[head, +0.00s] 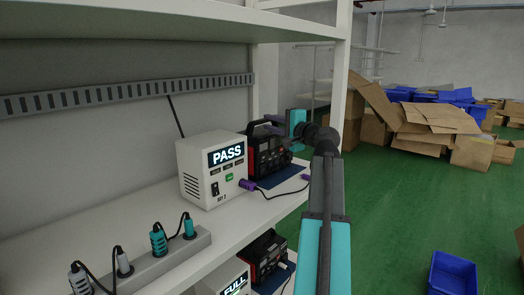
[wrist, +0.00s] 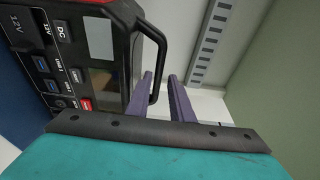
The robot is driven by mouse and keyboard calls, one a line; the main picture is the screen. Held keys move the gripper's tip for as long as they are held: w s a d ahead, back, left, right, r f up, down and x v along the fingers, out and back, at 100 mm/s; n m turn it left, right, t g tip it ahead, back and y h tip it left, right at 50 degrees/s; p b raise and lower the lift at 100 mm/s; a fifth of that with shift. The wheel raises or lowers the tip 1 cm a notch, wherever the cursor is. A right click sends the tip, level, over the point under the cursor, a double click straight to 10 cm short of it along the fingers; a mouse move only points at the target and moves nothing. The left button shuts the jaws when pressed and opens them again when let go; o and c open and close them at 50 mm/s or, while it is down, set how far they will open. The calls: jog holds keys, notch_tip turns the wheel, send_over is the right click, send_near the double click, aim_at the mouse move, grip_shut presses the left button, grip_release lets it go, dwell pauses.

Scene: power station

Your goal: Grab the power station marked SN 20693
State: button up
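A black power station with red trim (head: 268,155) stands on a blue mat (head: 284,176) on the upper shelf, right of the white tester reading PASS. In the wrist view its front panel with ports (wrist: 75,55) fills the left, turned sideways. Its black carry handle (wrist: 162,50) shows there between my purple fingers or just behind them. My gripper (wrist: 161,74) is open, its fingers apart at the handle; I cannot tell if they touch it. A second power station (head: 266,255) stands on the lower shelf by a tester reading FULL. No serial number is readable on either.
The PASS tester (head: 212,168) stands close on the left, with a cable (head: 275,190) running across to a purple plug (head: 305,177). A power strip with plugs (head: 160,262) lies along the shelf front. Cardboard boxes (head: 425,125) and a blue bin (head: 452,275) are on the green floor, right.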

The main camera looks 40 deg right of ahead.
aim_at(265, 120)
jog(key=shift+w+d+f+p, duration=0.15)
jog(key=shift+w+p, duration=0.45)
jog(key=shift+w, duration=0.65)
jog(key=shift+w+d+p, duration=0.25)
jog(key=shift+w+p, duration=0.35)
jog(key=shift+w, duration=0.6)
grip_shut()
jog(key=shift+r, duration=0.3)
jog(key=shift+f, duration=0.1)
